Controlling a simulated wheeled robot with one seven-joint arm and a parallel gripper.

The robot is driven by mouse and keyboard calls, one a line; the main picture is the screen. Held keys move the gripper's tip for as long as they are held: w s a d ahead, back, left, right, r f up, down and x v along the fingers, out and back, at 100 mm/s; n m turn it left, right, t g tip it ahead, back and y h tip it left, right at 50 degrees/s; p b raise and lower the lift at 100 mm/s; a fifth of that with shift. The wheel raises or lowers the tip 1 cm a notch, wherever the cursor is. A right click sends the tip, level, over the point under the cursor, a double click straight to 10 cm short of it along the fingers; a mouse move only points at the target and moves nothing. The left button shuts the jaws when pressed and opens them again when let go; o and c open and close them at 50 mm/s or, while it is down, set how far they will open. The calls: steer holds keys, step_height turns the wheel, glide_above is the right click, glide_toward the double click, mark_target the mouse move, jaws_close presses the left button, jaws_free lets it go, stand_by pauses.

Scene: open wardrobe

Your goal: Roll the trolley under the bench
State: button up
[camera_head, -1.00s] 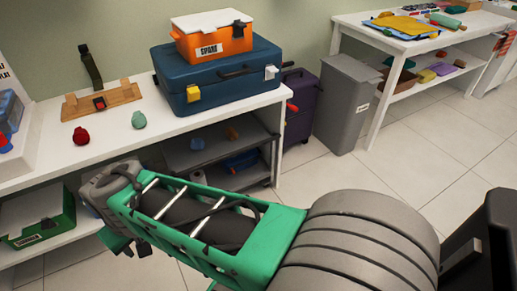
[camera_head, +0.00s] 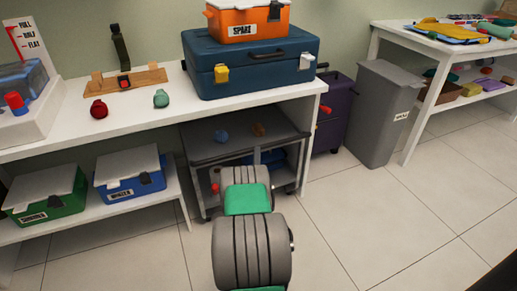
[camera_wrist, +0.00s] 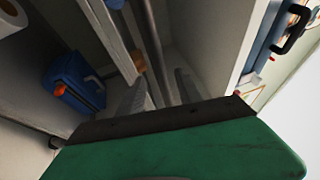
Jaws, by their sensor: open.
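The grey trolley (camera_head: 207,153) stands at the right end of the white bench (camera_head: 150,118), with its upper tray below the bench top. The tray carries a small blue item and a brown one. I cannot tell how far the trolley's front sticks out. My arm reaches to the trolley's front and hides part of its lower half. In the head view my gripper is hidden behind the arm. In the wrist view my gripper (camera_wrist: 160,88) is open, its two grey fingers apart near a grey post (camera_wrist: 154,45). I cannot tell whether the post touches them.
A blue case (camera_head: 250,68) with an orange box (camera_head: 246,22) stands on the bench. Green (camera_head: 45,195) and blue (camera_head: 130,175) boxes sit on the low shelf at left. A purple case (camera_head: 334,115) and grey bin (camera_head: 380,115) stand right. The floor at front right is clear.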

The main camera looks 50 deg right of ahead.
steer(key=x, duration=0.7)
steer(key=shift+w+r, duration=0.1)
steer(key=shift+c, duration=0.4)
jaws_close()
stand_by(0.8)
